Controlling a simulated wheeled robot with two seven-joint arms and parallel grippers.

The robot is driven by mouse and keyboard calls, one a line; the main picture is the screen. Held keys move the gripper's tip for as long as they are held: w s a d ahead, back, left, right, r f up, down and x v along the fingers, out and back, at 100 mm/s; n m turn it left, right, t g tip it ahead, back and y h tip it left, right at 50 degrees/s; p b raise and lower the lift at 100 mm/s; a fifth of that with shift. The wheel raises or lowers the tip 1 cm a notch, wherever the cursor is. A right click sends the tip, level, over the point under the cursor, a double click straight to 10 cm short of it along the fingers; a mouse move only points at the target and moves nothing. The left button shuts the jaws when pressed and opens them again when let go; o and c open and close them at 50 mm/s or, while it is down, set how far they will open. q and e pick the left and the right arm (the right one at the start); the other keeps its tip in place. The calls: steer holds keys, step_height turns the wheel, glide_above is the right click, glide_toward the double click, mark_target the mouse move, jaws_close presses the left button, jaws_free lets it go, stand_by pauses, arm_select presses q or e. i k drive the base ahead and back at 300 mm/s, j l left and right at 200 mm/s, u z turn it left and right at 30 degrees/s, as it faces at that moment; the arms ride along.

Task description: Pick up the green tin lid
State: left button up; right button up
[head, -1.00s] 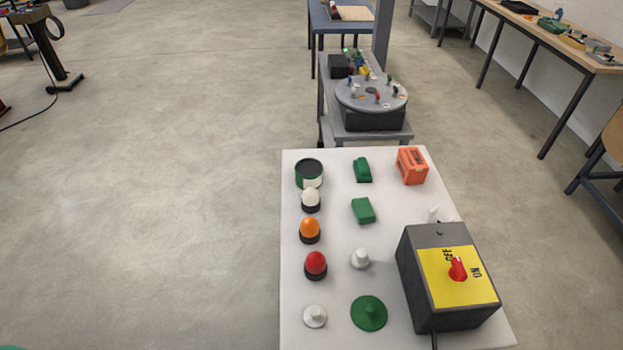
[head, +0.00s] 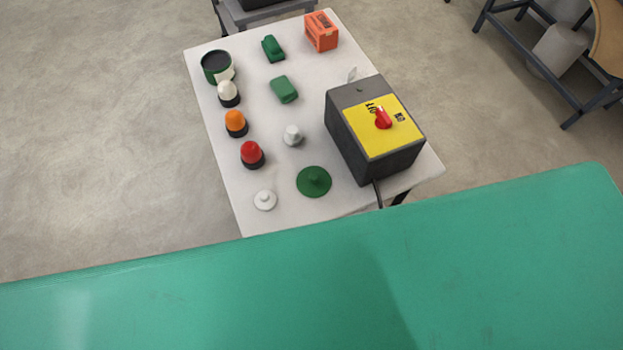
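The green tin lid (head: 314,181) is a flat dark green disc with a small knob on top. It lies on the white table (head: 215,135) near the edge closest to me, in the head view. A green tin (head: 217,67) with a pale label and dark inside stands at the table's far left corner. A small white lid-like piece (head: 265,200) lies left of the green lid. A grey-white knob piece (head: 293,135) stands behind it. Neither of my grippers shows in the head view.
A black box with a yellow face and red switch (head: 382,117) stands right of the lid. White, orange (head: 236,122) and red (head: 252,154) domes line the left. An orange sharpener-like block (head: 321,31) is behind. A large green surface (head: 300,285) fills the front.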

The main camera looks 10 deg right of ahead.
mark_target(313, 182)
steer(key=j+z, duration=0.75)
steer(key=j, duration=0.2)
steer(key=j+z, duration=0.4)
steer(key=j, duration=0.1)
